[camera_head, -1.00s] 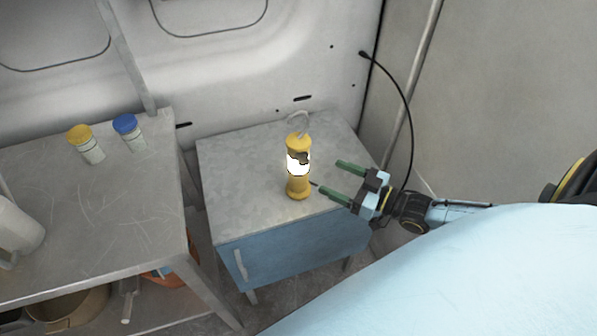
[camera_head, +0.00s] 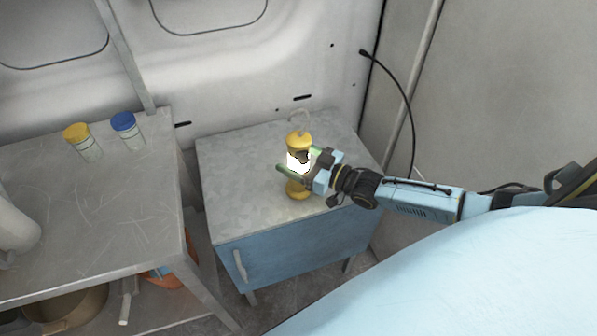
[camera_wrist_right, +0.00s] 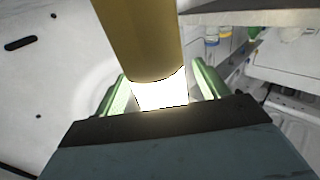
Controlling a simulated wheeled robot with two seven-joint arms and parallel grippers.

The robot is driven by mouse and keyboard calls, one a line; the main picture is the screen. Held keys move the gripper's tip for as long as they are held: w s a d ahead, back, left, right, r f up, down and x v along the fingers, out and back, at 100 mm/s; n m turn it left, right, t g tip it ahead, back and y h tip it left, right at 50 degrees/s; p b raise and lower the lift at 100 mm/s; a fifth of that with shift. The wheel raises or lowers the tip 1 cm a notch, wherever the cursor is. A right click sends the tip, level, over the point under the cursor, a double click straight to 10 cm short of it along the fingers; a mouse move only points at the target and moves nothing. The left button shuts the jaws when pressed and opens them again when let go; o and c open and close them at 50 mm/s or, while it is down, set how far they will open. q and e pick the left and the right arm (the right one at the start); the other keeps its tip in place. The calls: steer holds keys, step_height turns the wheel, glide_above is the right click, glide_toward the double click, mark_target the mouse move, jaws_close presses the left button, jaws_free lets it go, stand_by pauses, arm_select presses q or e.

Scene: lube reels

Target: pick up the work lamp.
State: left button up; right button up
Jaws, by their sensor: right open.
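The work lamp (camera_head: 299,142) is a yellow cylinder with a glowing white middle and a grey hook on top. It stands upright on the metal top of a blue cabinet. My right gripper (camera_head: 296,163) reaches in from the right with its green fingers open, one on each side of the lamp's lit middle. In the right wrist view the lamp (camera_wrist_right: 140,40) stands between the two green fingers (camera_wrist_right: 160,95), with a gap visible towards the right finger. Contact on the left finger is unclear. My left gripper is not in view.
The blue cabinet (camera_head: 240,185) stands against the back wall. A metal bench (camera_head: 110,200) on the left holds a yellow-capped jar (camera_head: 83,142), a blue-capped jar (camera_head: 128,131) and a pale container (camera_head: 15,222). A black cable (camera_head: 408,100) hangs at the right wall.

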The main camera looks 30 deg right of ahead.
steer(key=shift+w+a, duration=0.25)
steer(key=shift+w, duration=0.3)
steer(key=c, duration=1.3)
steer(key=shift+r, duration=0.15)
steer(key=shift+c, duration=0.8)
